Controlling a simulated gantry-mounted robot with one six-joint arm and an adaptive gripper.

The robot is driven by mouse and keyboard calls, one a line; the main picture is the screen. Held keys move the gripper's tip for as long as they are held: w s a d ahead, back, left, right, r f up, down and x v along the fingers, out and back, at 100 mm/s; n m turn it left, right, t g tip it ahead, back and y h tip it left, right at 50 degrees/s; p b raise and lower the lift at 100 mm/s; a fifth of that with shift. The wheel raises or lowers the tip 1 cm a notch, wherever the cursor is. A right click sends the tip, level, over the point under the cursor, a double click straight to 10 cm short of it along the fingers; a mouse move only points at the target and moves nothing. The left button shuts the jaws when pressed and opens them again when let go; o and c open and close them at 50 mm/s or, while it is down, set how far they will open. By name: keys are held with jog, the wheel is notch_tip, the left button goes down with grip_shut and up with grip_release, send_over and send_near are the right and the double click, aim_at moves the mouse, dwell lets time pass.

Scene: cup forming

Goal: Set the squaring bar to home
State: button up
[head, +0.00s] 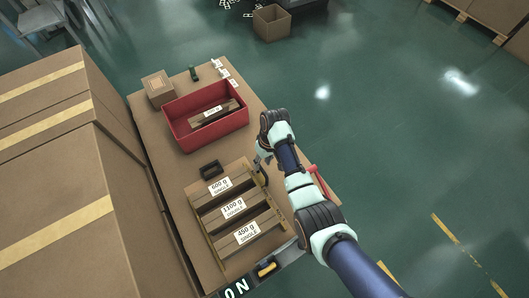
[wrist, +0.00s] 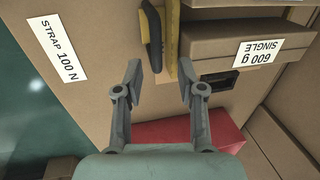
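My gripper (wrist: 160,78) is open and empty in the wrist view, with its two fingers spread apart. A dark handle with a yellow edge (wrist: 151,38) and a long yellow bar (wrist: 172,40) lie just beyond the fingertips, apart from them. I cannot tell for sure which part is the squaring bar; the yellow bar runs along the side of the labelled cardboard pieces. In the head view my gripper (head: 262,158) hangs beside the piece labelled 600 g single (head: 220,187), at the far right corner of the stack frame, and the arm hides part of that area.
The 1100 g (head: 233,208) and 450 g (head: 246,232) pieces lie nearer. A red bin (head: 178,127), a small black frame (head: 210,170) and a small carton (head: 157,88) stand on the table. A yellow-handled part (head: 267,267) is at the front edge. Large cartons (head: 60,190) flank the left.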

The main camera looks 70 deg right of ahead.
notch_tip(320, 180, up, 8)
jog(key=s+d, duration=0.1)
jog(key=shift+d+r, duration=0.15)
jog(key=shift+r, duration=0.05)
dwell(0.4)
